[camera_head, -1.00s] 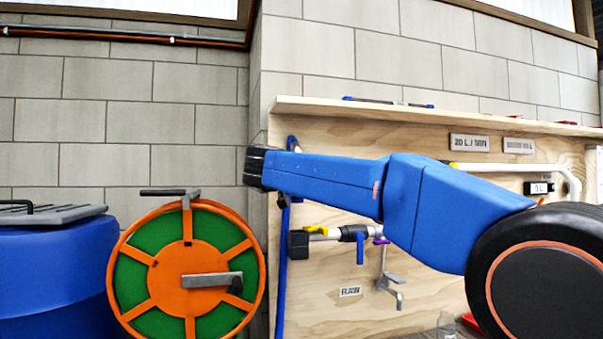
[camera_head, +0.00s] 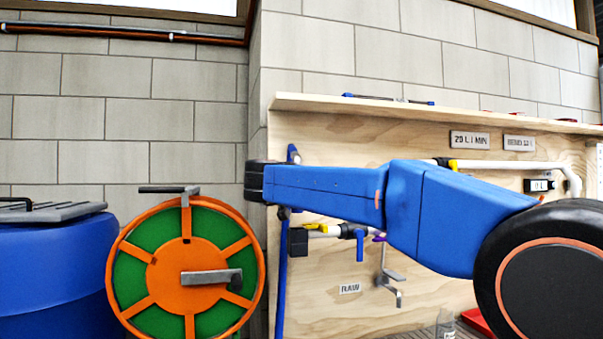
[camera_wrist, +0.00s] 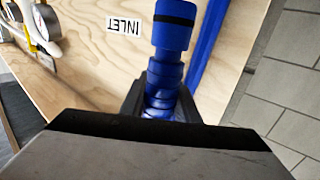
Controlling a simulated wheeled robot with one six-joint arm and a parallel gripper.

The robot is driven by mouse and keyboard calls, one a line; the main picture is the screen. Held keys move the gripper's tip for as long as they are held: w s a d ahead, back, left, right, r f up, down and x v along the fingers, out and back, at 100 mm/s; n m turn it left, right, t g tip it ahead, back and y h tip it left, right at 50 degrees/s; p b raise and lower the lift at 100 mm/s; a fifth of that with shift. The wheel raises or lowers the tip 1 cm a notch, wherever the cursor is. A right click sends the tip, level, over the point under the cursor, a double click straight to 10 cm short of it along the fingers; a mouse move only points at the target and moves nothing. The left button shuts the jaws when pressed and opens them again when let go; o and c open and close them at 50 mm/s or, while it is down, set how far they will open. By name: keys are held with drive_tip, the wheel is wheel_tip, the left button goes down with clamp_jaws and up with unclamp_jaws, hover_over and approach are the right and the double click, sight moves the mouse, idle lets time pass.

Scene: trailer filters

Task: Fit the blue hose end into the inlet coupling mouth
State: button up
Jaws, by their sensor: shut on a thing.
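In the wrist view my gripper (camera_wrist: 160,106) is shut on the blue hose end (camera_wrist: 163,80), a stepped blue piece between its dark fingers. A wider blue cylinder with a black band (camera_wrist: 174,27) stands in line beyond it; I cannot tell whether this is part of the hose end or a separate piece. The inlet coupling mouth cannot be made out. An INLET label (camera_wrist: 124,26) appears upside down on the plywood, left of the banded cylinder. In the head view my blue arm covers part of the panel, and the fingers and held piece cannot be made out.
The plywood panel (camera_head: 330,140) carries pipes, a tap (camera_head: 391,282) and a black square fitting (camera_head: 298,242). A blue upright pipe or hose (camera_head: 282,275) runs along its left edge. An orange and green reel (camera_head: 187,268) and a blue barrel (camera_head: 50,265) stand at left.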

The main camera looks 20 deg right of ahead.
drive_tip(key=shift+f, duration=1)
drive_tip(key=shift+f, duration=3)
idle(0.8)
drive_tip(key=o, duration=1.2)
drive_tip(key=v, duration=1.7)
drive_tip(key=shift+s+a, duration=0.1)
drive_tip(key=shift+s, duration=0.1)
